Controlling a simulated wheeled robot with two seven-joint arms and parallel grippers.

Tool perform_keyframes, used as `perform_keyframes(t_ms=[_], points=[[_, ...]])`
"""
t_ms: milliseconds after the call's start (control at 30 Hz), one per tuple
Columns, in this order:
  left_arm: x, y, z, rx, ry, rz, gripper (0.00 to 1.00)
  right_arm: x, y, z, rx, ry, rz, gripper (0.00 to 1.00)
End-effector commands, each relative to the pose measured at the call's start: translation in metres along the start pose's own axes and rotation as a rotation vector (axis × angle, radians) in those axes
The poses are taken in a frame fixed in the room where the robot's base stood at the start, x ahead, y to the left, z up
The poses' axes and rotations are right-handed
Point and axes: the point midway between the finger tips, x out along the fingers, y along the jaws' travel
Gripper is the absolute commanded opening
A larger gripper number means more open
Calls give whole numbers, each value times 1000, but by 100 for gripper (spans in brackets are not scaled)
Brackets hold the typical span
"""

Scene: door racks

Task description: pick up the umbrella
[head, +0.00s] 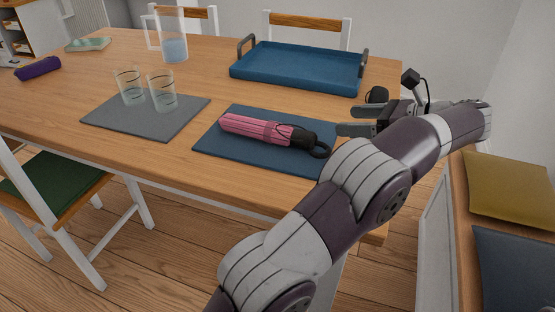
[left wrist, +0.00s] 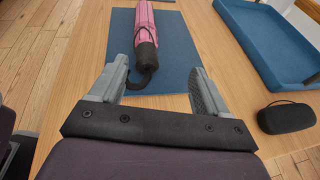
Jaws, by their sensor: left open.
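A folded pink umbrella (head: 265,131) with a black handle and a wrist loop lies on a dark blue placemat (head: 230,151) near the table's front right. In the left wrist view the umbrella (left wrist: 145,25) runs away from me, with its handle and loop nearest. My left gripper (head: 341,121) is open and empty, just right of the handle end. In the left wrist view its fingers (left wrist: 160,66) stand apart, with the black loop between them and the handle just beyond. I cannot tell its exact height above the mat. My right gripper is not in view.
A grey placemat (head: 120,122) with two glasses (head: 161,91) lies left of the blue one. A blue tray (head: 295,73) with handles stands behind. A black case (left wrist: 286,117) sits right of my left gripper. A pitcher (head: 172,40) and a purple item (head: 38,67) are farther off.

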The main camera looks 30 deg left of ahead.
Motion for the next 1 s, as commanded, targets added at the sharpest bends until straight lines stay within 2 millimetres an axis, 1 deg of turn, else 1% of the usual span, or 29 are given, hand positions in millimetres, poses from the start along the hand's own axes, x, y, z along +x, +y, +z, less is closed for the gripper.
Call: perform_keyframes(t_ms=[33,100,167,200,267,300,400,567,667,733,800,867,1000], points=[[0,7,-21,-39,32,44,76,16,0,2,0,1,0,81],[3,15,-33,-73,61,89,76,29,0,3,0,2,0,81],[13,18,-38,-84,68,103,76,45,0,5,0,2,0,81],[21,19,-39,-85,69,104,76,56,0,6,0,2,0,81],[33,21,-32,-83,66,106,76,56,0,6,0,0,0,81],[42,22,-32,-81,66,104,76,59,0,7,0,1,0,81],[59,23,-31,-80,65,103,76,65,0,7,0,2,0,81],[73,24,-30,-79,64,101,76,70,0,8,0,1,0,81],[88,22,-34,-80,65,102,76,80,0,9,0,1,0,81],[102,22,-37,-80,65,103,76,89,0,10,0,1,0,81],[114,23,-36,-80,65,102,76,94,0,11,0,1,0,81],[120,24,-34,-79,64,100,76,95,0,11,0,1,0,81],[119,23,-32,-78,64,99,76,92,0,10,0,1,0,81]])
